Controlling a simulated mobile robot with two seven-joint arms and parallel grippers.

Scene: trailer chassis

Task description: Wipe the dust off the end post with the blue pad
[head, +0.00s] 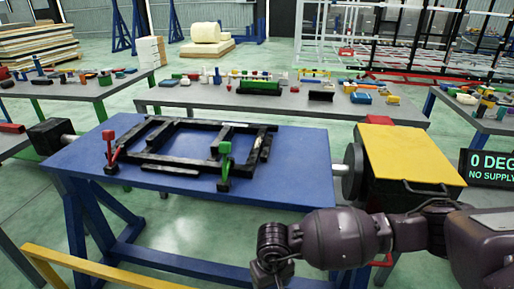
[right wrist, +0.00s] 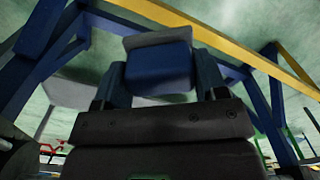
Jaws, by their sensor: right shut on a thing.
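My right gripper (head: 270,268) hangs low in front of the blue table in the head view, its fingertips hard to make out. In the right wrist view the same gripper (right wrist: 160,78) is shut on the blue pad (right wrist: 158,66), a block with a grey layer along its upper edge. The pad is held clear of any surface I can see. I cannot tell which part is the end post, nor make out dust. My left gripper is not in view.
A black chassis frame (head: 165,146) lies on the blue table (head: 305,172), with a red clamp (head: 112,146) and a green clamp (head: 224,164). A yellow-topped box (head: 408,150) stands at right. A yellow rail (head: 90,270) runs low in front. Tables with parts stand behind.

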